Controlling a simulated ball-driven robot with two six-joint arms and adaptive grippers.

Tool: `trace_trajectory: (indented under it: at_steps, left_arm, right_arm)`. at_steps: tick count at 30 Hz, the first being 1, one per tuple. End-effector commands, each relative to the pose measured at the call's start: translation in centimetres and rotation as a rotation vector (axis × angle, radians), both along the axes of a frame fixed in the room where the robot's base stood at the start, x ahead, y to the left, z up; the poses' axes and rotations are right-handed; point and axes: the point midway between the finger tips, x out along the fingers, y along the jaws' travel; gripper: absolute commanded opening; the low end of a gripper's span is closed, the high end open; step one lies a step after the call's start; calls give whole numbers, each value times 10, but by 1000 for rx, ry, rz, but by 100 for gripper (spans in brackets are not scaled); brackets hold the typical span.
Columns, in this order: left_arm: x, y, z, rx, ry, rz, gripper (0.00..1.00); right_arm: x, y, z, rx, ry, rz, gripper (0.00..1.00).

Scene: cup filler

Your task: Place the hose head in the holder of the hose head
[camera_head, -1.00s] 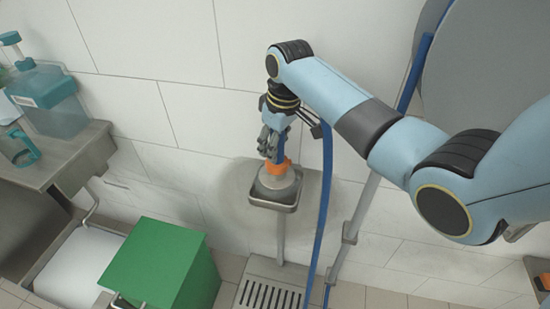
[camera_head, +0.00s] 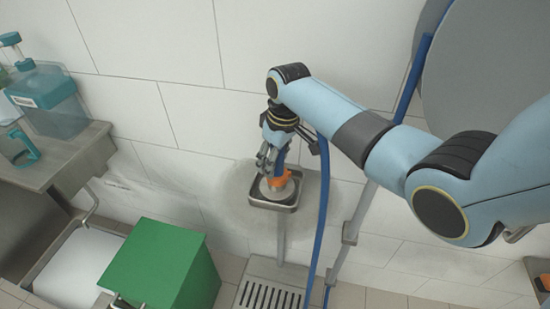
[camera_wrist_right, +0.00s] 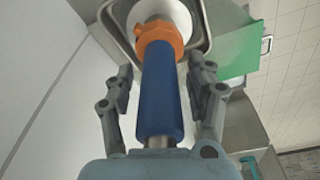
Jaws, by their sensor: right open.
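The hose head has a blue handle (camera_wrist_right: 160,95), an orange collar (camera_wrist_right: 158,38) and a pale head (camera_wrist_right: 160,12). In the head view its orange collar (camera_head: 279,179) shows just below my right gripper (camera_head: 268,160). The holder is a small metal tray (camera_head: 272,204) on a post against the wall, and the hose head stands over it, its pale end within the tray's rim. In the right wrist view my right gripper (camera_wrist_right: 164,90) is open, with a finger on each side of the blue handle and gaps showing. My left gripper is not in view.
A blue hose (camera_head: 323,225) hangs to the right of the holder. A green box (camera_head: 165,262) stands at the lower left. A metal bench (camera_head: 75,158) holds a teal-capped bottle (camera_head: 50,100). A floor drain grate (camera_head: 268,294) lies below the holder.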

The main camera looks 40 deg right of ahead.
Motion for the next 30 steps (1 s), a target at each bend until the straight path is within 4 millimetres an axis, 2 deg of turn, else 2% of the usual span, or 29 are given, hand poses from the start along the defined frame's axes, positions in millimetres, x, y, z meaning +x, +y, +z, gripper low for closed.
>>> trace_trajectory:
  at_steps: [5, 8, 15, 21, 25, 30]
  left_arm:
    - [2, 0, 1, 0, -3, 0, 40]
    - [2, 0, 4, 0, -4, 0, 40]
    - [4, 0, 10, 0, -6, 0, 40]
    - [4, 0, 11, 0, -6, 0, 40]
    - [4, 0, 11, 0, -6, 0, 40]
    - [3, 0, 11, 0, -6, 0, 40]
  right_arm:
    - [0, 0, 5, 0, -1, 0, 55]
    - [-1, -1, 17, 0, -2, 0, 55]
    - [-9, -4, 70, -2, -5, 1, 55]
    - [-14, -5, 106, 0, -2, 0, 55]
    - [-16, -6, 118, -1, 0, 0, 55]
    - [-17, -6, 122, 0, 0, 0, 55]
